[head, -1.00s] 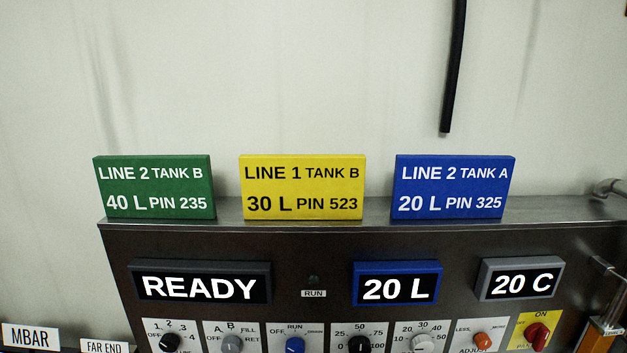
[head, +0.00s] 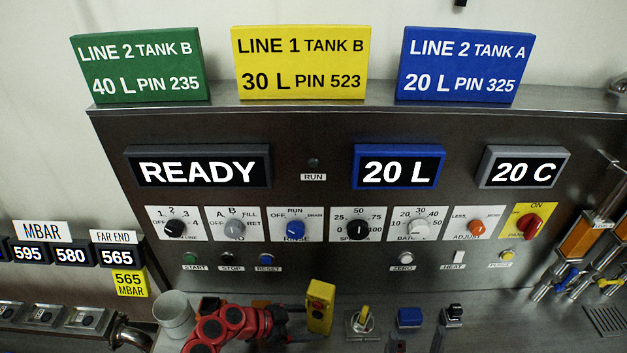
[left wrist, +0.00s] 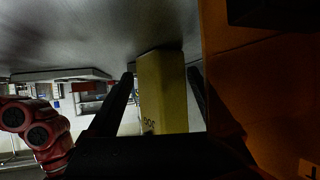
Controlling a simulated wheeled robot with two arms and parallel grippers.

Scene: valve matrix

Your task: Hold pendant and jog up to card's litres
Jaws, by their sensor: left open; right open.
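The yellow pendant (head: 320,307) stands on the bench in front of the panel; it also shows in the left wrist view (left wrist: 163,92). My left gripper (head: 296,322) is beside it in the head view. In the left wrist view the dark fingers of my left gripper (left wrist: 155,95) are open, one on each side of the pendant; whether they touch it I cannot tell. Three cards stand on the panel: green (head: 141,66) "40 L", yellow (head: 299,64) "30 L", blue (head: 464,66) "20 L". The blue-framed display (head: 398,167) reads "20 L". My right gripper is not in view.
Other displays read "READY" (head: 197,167) and "20 C" (head: 525,167). A row of knobs, including a red one (head: 529,226), lies below. A grey cup (head: 174,315) stands left of my arm. A yellow-topped lever (head: 362,318) and a blue block (head: 409,317) stand right of the pendant.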

